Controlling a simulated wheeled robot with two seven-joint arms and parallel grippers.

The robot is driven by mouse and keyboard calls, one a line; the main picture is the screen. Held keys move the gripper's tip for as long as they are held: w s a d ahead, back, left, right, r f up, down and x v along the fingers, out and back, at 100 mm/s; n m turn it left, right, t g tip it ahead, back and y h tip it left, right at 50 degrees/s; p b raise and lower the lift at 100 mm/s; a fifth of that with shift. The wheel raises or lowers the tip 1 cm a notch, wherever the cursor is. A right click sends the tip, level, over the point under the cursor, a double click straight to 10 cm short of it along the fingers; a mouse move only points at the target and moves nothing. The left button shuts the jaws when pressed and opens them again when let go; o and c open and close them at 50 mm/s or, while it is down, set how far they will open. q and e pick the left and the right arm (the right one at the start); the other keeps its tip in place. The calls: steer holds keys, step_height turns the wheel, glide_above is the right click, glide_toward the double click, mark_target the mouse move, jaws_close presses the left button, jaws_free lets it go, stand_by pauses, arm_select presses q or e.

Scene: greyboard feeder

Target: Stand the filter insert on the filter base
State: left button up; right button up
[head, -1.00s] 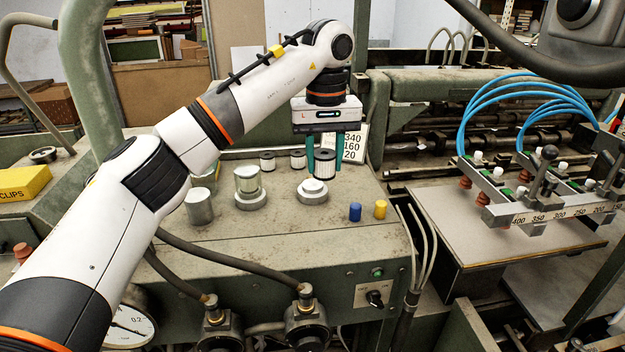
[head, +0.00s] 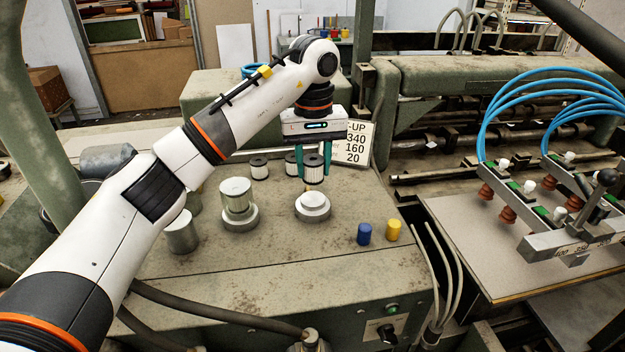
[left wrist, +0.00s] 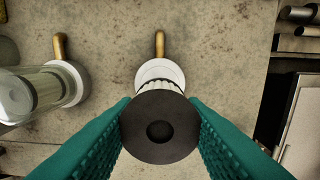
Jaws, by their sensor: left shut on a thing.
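The filter insert (head: 314,172) is a white pleated cylinder with black end caps. My left gripper (head: 316,170) is shut on it, one teal finger on each side, and holds it upright. The filter base (head: 312,207) is a pale round stepped disc on the green machine top. In the head view the insert hangs just above the base, with a small gap. In the left wrist view the insert's black cap (left wrist: 160,127) hides part of the base (left wrist: 160,72). My right gripper is not in view.
A second base with a clear bowl (head: 236,198) and a metal cup (head: 181,234) stand left. Two more inserts (head: 260,168) (head: 291,163) stand behind, near a number sign (head: 356,143). Blue (head: 364,233) and yellow (head: 393,230) caps stand right. The machine top in front is bare.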

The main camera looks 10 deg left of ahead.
mark_target(313, 179)
arm_select(q)
steer(key=shift+f+p, duration=0.4)
steer(key=shift+f, duration=0.45)
steer(key=f, duration=0.1)
steer(key=f+p, duration=0.1)
steer(key=shift+w+a+f, duration=0.1)
steer(key=shift+w+f, duration=0.1)
steer(key=shift+f, duration=0.4)
steer(key=shift+s+f, duration=0.1)
steer(key=shift+f, duration=0.1)
steer(key=o, duration=1)
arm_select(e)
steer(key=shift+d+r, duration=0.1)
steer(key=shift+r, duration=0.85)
